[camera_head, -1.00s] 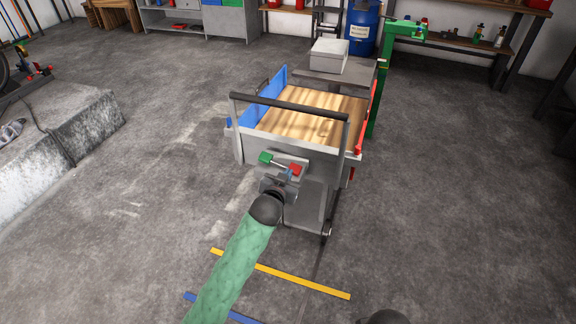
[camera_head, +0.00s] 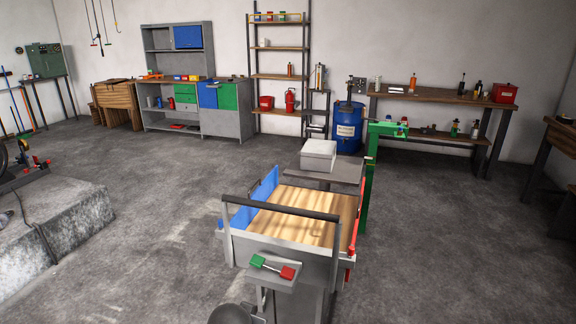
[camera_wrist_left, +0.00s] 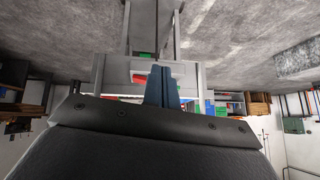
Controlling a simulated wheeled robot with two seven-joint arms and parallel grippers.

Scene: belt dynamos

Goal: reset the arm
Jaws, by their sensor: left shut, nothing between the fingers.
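My left gripper (camera_wrist_left: 162,72) shows in the left wrist view. Its two blue-grey fingers are together with nothing between them. In the head view only a dark rounded part of my left arm shows at the bottom edge, in front of the cart. The grey cart (camera_head: 282,247) has a wooden top, a dark push bar, and a small panel with a green block (camera_head: 257,261) and a red block (camera_head: 288,272). In the left wrist view, which looks upside down, the cart's grey frame lies beyond the fingers. My right gripper is not in view.
A white box (camera_head: 318,155) sits on a grey stand behind the cart, beside a green post (camera_head: 368,185). A blue barrel (camera_head: 347,128), shelves and a workbench (camera_head: 447,97) line the back wall. A concrete block (camera_head: 60,222) is at left.

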